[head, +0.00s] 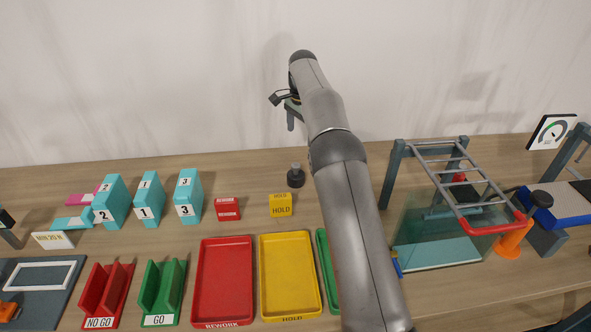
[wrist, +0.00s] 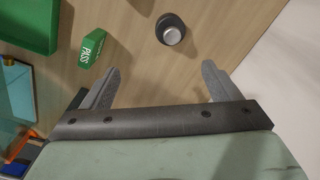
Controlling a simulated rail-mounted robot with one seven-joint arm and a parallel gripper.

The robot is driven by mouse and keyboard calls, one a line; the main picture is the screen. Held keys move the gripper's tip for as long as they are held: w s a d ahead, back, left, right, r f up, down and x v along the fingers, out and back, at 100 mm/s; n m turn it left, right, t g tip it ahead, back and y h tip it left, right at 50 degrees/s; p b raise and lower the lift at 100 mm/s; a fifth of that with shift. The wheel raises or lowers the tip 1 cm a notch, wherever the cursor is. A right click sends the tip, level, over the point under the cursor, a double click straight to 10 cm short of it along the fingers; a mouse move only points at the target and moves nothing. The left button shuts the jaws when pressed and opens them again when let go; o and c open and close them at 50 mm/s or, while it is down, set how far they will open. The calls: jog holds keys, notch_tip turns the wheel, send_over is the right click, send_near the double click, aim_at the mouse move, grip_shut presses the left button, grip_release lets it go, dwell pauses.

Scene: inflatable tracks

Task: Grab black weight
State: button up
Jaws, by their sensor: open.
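The black weight (head: 296,177) stands upright on the wooden table, behind the yellow HOLD block. In the wrist view the weight (wrist: 171,29) shows from above as a dark round body with a grey metal top. My gripper (head: 291,117) is above the table, a little over and behind the weight in the head view. In the wrist view my gripper (wrist: 160,84) is open, with its two fingers spread and nothing between them. The weight lies beyond the fingertips, roughly centred between them and apart from both.
A green PASS block (wrist: 92,47) and a green tray (wrist: 28,25) are near the weight. The yellow HOLD block (head: 281,205), red REWORK block (head: 228,209), red tray (head: 224,280) and yellow tray (head: 290,275) are in front. A glass tank (head: 437,235) with a ladder frame stands right.

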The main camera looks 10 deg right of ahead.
notch_tip(320, 180, down, 3)
jog(key=w+m, duration=0.2)
jog(key=b, duration=0.6)
send_near(296, 174)
jog(key=f, duration=0.2)
jog(key=w+f, duration=0.1)
jog(key=f, duration=0.2)
jog(key=shift+d+f, duration=0.15)
jog(key=shift+f, duration=0.15)
jog(key=shift+f+p, duration=0.6)
jog(key=shift+f, duration=2.45)
jog(key=c, duration=1.6)
jog(key=shift+r, duration=0.15)
grip_shut()
